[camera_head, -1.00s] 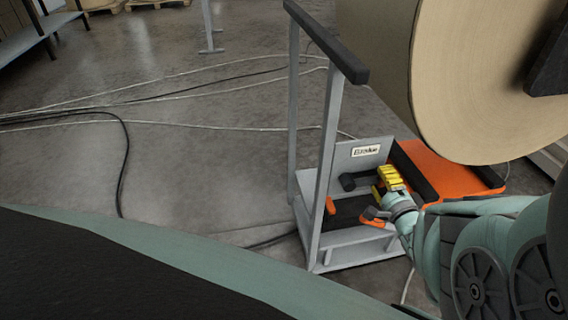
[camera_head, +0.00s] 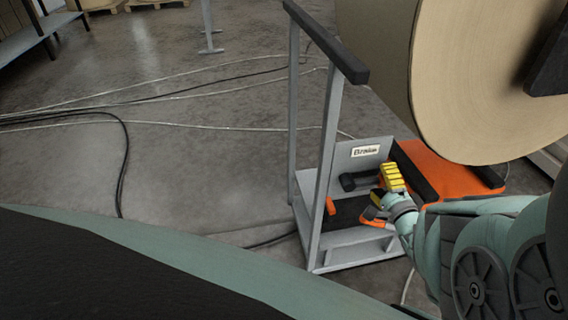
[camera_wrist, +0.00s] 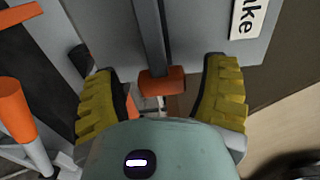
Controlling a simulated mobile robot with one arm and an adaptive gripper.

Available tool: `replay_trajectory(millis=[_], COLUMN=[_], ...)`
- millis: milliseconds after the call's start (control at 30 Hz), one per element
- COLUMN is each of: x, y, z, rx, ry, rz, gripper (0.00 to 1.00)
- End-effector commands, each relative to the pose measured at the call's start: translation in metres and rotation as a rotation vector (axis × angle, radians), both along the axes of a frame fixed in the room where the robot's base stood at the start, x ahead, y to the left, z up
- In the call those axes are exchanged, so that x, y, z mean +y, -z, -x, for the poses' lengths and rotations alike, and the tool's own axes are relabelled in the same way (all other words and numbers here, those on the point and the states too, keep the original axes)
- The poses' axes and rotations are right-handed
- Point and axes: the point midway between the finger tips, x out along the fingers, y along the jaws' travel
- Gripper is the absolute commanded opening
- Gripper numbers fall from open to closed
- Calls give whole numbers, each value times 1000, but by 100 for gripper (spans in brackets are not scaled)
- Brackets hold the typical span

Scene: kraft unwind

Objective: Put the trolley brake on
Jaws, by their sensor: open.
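The trolley has a pale grey upright frame with a dark top bar (camera_head: 325,42). A white label (camera_head: 366,151) sits on its grey plate, and the letters "ake" show on it in the wrist view (camera_wrist: 247,18). A dark lever (camera_wrist: 150,35) with an orange end (camera_wrist: 162,82) shows between my two yellow fingers in the wrist view. My gripper (camera_wrist: 162,70) is open, with a gap on both sides of the orange end. I cannot tell how deep the lever sits between the fingers. In the head view, my gripper (camera_head: 385,185) is beside the plate, partly hiding that area.
An orange deck (camera_head: 440,168) lies behind my gripper, under a large kraft roll (camera_head: 480,80). A small orange piece (camera_head: 330,205) is by the frame post, and an orange-tipped post (camera_wrist: 12,108) shows at left in the wrist view. Cables (camera_head: 122,165) cross the floor.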

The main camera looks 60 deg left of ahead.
Motion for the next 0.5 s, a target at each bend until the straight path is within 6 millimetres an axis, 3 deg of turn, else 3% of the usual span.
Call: replay_trajectory(millis=[500], x=[-19], y=[0], z=[8], rx=[1], ry=[-2], rz=[3], gripper=[73])
